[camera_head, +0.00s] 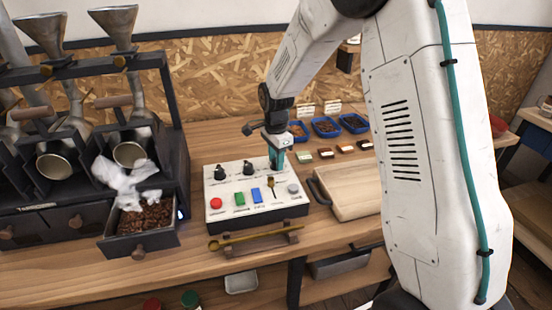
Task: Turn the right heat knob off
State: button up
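A white control box (258,208) stands on the wooden bench. Two black knobs show along its back edge, a left knob (220,173) and another knob (248,168) to its right. My gripper (277,164) points down over the back right part of the box, to the right of these knobs. Its teal fingers look close together or seen edge-on, and I cannot tell whether they are open or hold anything. Whatever lies directly under and behind the fingers is hidden. I cannot read the labels or the knob settings.
The box front has a red button (216,203), green switch (239,199), blue switch (256,195), small lever (271,187) and grey knob (293,188). A wooden board (345,193) lies right. A bean drawer (140,247) juts out left. Blue trays (325,128) stand behind.

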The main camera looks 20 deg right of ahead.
jog(key=shift+n, duration=0.5)
jog(key=n, duration=0.4)
jog(key=shift+n, duration=0.3)
jog(key=n, duration=1.2)
jog(key=shift+n, duration=0.4)
jog(key=n, duration=0.5)
jog(key=shift+n, duration=0.3)
jog(key=o, duration=1)
